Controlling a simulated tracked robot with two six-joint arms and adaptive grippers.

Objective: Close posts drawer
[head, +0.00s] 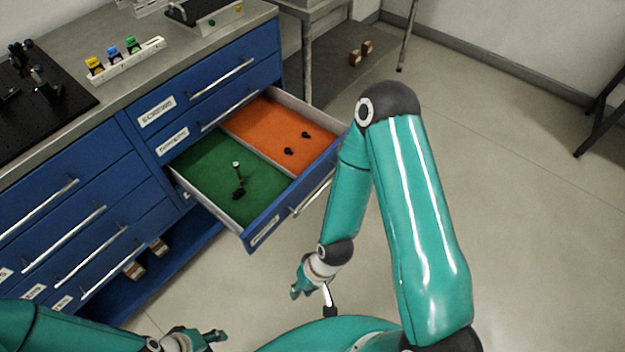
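A drawer with a blue front (290,209) stands pulled out of the blue cabinet. Its inside has a green section (208,165) and an orange section (262,127) with a divider between them. A metal post on a black base (238,180) stands in the green section, and two small black parts (289,151) lie in the orange one. The label on its front is too small to read. My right gripper (298,288) hangs in front of the drawer, apart from its handle (313,194). My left gripper (214,337) is low at the bottom edge. Their finger gaps are not clear.
The other drawers (215,80) of the cabinet look shut. The worktop (70,48) above holds a white rack with yellow, blue and green pieces (125,62) and a black board (35,90). A grey shelf table (335,68) stands behind. The floor at the right is clear.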

